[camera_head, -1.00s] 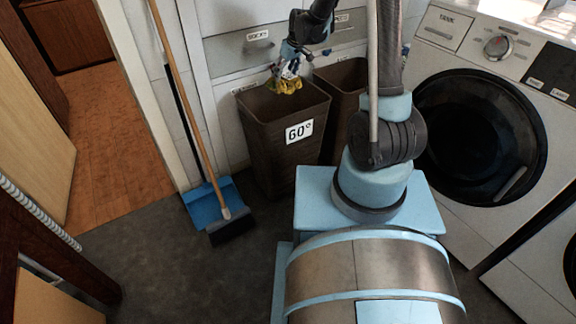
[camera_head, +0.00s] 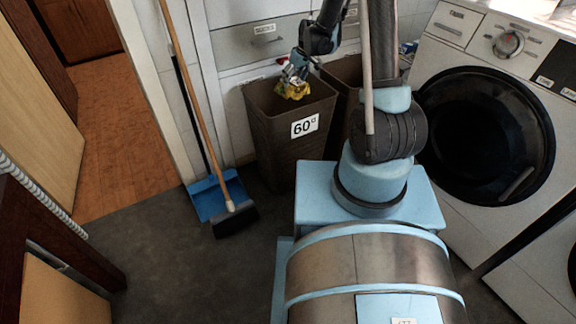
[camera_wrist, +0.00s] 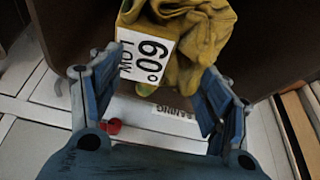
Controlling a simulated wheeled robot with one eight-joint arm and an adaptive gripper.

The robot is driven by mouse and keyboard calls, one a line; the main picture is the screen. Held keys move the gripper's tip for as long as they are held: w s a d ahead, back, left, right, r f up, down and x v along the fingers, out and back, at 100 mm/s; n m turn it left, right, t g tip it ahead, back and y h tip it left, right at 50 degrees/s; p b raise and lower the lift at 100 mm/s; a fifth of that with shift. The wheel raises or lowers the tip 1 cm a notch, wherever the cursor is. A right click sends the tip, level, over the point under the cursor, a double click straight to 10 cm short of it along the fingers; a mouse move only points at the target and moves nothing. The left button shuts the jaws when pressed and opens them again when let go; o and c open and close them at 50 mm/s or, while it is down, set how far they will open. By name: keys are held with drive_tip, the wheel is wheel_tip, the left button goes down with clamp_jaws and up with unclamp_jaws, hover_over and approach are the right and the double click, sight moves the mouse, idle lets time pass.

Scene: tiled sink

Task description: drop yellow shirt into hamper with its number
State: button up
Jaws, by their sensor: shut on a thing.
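The yellow shirt (camera_head: 293,90) hangs below my gripper (camera_head: 295,72), at the open mouth of the brown hamper (camera_head: 274,140) in the head view. That hamper has a white label reading 60° (camera_head: 305,126) on its front. In the wrist view my gripper (camera_wrist: 165,72) has its two blue fingers shut on the yellow shirt (camera_wrist: 212,30). A white tag (camera_wrist: 147,55) on the shirt reads 60° and LOW. The brown hamper wall (camera_wrist: 70,40) shows around the shirt. The shirt's lower part and the hamper floor are hidden.
A second brown hamper (camera_head: 342,72) stands right beside the first, partly behind my arm. A washing machine (camera_head: 485,140) is at the right. A broom (camera_head: 200,110) and blue dustpan (camera_head: 213,195) lean at the left. Drawers (camera_head: 262,40) are behind.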

drive_tip(key=o, duration=1.3)
drive_tip(key=shift+o, duration=0.2)
drive_tip(key=shift+r, duration=0.15)
drive_tip(key=v, duration=1.1)
drive_tip(key=shift+s+r, duration=0.15)
drive_tip(key=shift+r, duration=0.1)
drive_tip(key=shift+d, duration=0.1)
